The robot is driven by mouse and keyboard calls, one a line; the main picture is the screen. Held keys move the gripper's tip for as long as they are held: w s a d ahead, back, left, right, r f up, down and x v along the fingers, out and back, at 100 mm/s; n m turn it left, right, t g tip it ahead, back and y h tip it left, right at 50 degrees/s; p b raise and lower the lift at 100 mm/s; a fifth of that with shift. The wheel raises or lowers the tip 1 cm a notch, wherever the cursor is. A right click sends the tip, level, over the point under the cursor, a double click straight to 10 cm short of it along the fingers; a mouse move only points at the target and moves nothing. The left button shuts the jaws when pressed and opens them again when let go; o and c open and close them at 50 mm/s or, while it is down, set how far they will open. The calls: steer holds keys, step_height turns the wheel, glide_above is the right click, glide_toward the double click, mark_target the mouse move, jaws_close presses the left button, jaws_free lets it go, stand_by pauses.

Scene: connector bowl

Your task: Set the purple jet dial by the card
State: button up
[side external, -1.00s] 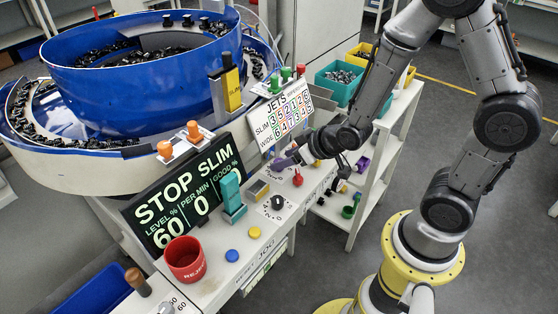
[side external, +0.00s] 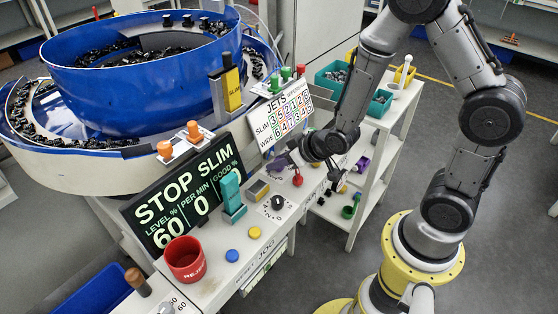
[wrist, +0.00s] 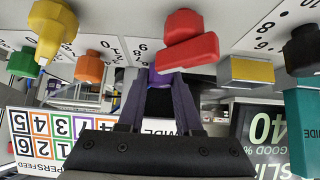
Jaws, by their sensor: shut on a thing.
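The purple jet dial (wrist: 160,77) shows in the wrist view between the fingertips of my gripper (wrist: 160,88). My gripper is shut on it, and the fingers hide most of the dial and its setting. In the side view my gripper (side external: 284,160) is low at the back of the white bench, in front of the card. The JETS card (side external: 283,117) stands upright with rows of coloured digits for SLIM and WIDE. It also shows upside down in the wrist view (wrist: 62,137), partly covered by my gripper.
Near the purple dial are a red knob (wrist: 190,52), an orange knob (wrist: 90,67) and a yellow knob (wrist: 52,28). A display (side external: 185,200) reads STOP SLIM. A teal block (side external: 232,195), black knob (side external: 278,202) and red reject cup (side external: 185,258) stand on the bench.

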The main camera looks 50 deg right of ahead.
steer(key=shift+m+h, duration=0.4)
steer(key=shift+m, duration=0.1)
jaws_close()
steer(key=m+g+h, duration=0.1)
steer(key=m+h, duration=0.2)
steer(key=m, duration=0.1)
steer(key=shift+a+m, duration=0.1)
steer(key=shift+m, duration=0.2)
steer(key=m+g+h, duration=0.1)
steer(key=m+h, duration=0.1)
steer(key=m, duration=0.1)
steer(key=m+g+h, duration=0.1)
steer(key=m+g, duration=0.1)
steer(key=m, duration=0.1)
steer(key=shift+h, duration=0.4)
steer(key=o, duration=1)
jaws_free()
steer(key=shift+r, duration=0.1)
steer(key=v, duration=1.3)
steer(key=shift+a+r, duration=0.3)
